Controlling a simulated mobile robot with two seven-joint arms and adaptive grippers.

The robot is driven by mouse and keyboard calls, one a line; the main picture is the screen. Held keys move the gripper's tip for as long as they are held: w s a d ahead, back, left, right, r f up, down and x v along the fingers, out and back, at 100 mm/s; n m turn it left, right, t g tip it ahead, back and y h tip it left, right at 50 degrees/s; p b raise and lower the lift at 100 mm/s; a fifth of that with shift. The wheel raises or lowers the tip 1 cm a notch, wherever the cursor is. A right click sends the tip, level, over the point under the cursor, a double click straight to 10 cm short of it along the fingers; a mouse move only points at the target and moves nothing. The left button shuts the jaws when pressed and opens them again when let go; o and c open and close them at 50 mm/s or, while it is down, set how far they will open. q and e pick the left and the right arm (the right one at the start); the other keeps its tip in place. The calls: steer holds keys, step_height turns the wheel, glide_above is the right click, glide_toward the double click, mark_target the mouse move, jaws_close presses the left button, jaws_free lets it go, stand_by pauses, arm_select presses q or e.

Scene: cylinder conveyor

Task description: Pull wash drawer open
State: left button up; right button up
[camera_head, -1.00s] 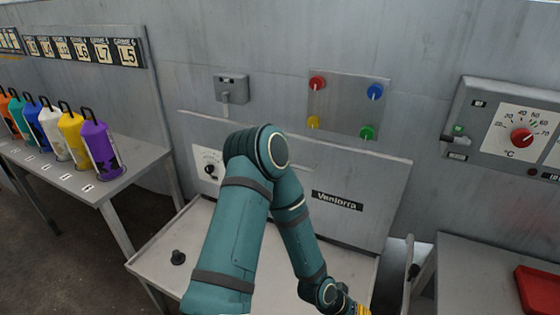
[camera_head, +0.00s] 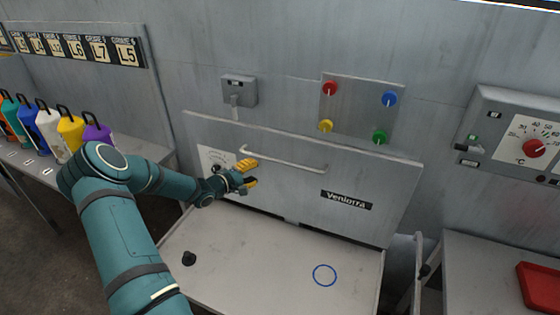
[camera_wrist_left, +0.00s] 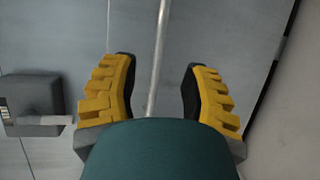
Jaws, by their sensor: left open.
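The wash drawer front (camera_head: 290,190) is a grey panel marked "Veniorra" in the head view, upright against the wall and apparently closed. Its long pale bar handle (camera_head: 285,160) runs across the upper part. My left gripper (camera_head: 250,173), with yellow fingers, is at the left end of the handle. In the left wrist view, the open fingers of the left gripper (camera_wrist_left: 158,95) stand on either side of the handle bar (camera_wrist_left: 157,60), with gaps on both sides. My right gripper is not in view.
Coloured bottles (camera_head: 70,130) stand on a shelf at left. A red tray (camera_head: 540,285) is at right.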

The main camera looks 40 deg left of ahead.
mark_target(278, 162)
arm_select(q)
steer(key=w, duration=0.4)
steer(key=w+d+f, duration=0.1)
steer(key=w, duration=0.3)
steer(key=w+f+b, duration=0.1)
steer(key=w, duration=0.4)
steer(key=shift+d+f, duration=0.15)
steer(key=shift+f, duration=0.1)
jaws_close()
